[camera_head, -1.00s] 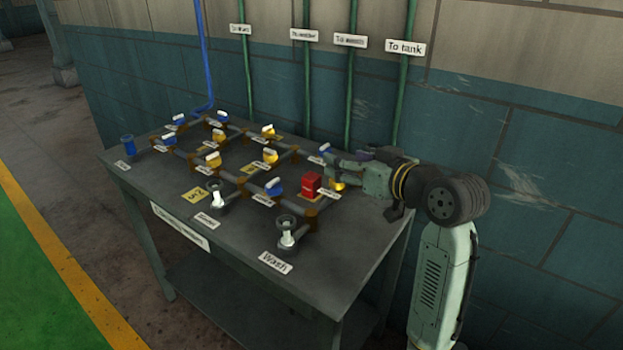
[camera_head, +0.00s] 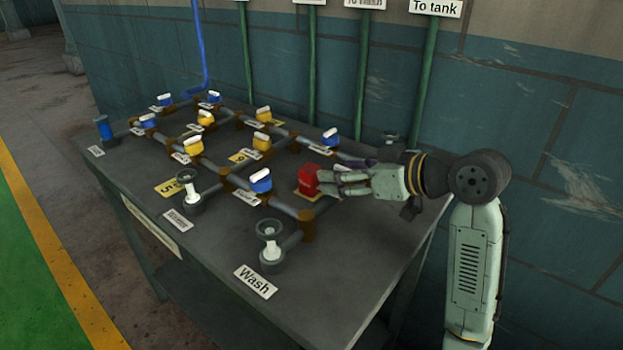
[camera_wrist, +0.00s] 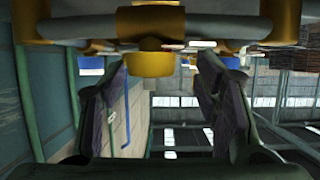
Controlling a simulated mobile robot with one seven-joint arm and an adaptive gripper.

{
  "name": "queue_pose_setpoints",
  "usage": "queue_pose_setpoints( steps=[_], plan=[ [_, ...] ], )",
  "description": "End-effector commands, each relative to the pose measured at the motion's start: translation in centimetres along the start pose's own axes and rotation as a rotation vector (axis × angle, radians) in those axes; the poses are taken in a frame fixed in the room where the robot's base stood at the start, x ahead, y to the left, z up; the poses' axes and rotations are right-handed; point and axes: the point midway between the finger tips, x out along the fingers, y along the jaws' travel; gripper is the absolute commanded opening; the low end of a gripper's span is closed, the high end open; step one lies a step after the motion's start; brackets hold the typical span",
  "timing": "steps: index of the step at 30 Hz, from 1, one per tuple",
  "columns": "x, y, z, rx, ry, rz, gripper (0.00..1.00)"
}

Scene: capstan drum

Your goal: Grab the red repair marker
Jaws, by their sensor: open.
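The red repair marker (camera_head: 308,178) is a small red block. It stands on a yellowish plate on the pipework, near the right part of the bench. My gripper (camera_head: 330,181) reaches in from the right, low over the bench, with its fingertips right beside the marker's right side. I cannot tell whether they touch it. In the wrist view the two fingers (camera_wrist: 163,78) are spread apart, and I cannot make out the red marker there. A yellow valve part (camera_wrist: 150,68) shows beyond the gap between them.
The grey bench (camera_head: 340,265) carries brown-jointed pipes with several blue and yellow valves. A wheel valve (camera_head: 270,245) stands in front by the "Wash" label (camera_head: 256,281). Green pipes run up the wall behind. The bench's front right area is clear.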

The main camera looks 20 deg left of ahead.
Motion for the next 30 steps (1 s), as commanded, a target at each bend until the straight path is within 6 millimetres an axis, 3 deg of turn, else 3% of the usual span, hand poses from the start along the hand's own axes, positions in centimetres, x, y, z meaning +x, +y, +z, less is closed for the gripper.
queue_pose_setpoints(
  steps=[5, 15, 23, 30],
  plan=[
    [1.3, 0.0, -0.1, 0.001, 0.0, 0.0, 0.57],
    [5.7, 0.4, -0.3, 0.002, -0.001, 0.0, 0.57],
    [6.1, 0.4, -0.2, 0.001, 0.0, 0.001, 0.57],
    [6.1, 0.4, -0.3, 0.001, 0.0, 0.001, 0.42]
  ],
)
